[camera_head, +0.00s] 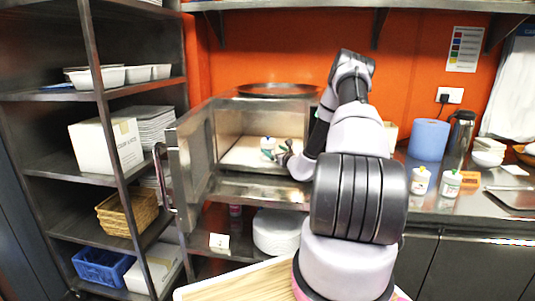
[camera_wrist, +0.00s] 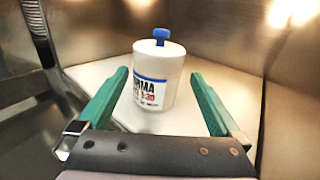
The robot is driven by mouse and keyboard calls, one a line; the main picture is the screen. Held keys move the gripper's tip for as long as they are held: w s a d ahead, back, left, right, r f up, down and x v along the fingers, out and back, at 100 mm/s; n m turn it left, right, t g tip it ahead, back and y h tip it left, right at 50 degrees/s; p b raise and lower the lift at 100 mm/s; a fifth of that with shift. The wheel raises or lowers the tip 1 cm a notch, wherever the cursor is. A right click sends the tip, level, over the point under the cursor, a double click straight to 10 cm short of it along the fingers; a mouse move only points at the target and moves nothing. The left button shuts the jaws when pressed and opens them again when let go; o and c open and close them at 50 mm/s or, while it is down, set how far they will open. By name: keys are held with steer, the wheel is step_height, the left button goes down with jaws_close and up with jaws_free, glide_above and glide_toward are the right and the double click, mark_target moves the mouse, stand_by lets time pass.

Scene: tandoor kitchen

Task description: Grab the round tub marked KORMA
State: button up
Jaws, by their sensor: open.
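The round tub (camera_wrist: 157,82) is white with a blue band, a blue knob on its lid and a label whose visible letters read "RMA". It stands upright on a pale board (camera_wrist: 100,72) inside an open metal cabinet (camera_head: 230,112). In the head view the tub (camera_head: 267,143) looks small, at the cabinet's mouth. My gripper (camera_wrist: 163,103) is open, with its green fingers on either side of the tub's lower part. Gaps show between the fingers and the tub. In the head view my gripper (camera_head: 281,153) reaches into the cabinet from the right.
The cabinet door (camera_head: 190,150) stands open to the left. Metal cabinet walls surround the tub at the back and right. A dark round pan (camera_head: 277,89) lies on top of the cabinet.

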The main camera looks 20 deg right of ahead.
steer(key=w, duration=0.5)
steer(key=shift+a+r, duration=0.25)
steer(key=shift+a, duration=0.1)
steer(key=shift+c, duration=0.3)
jaws_close()
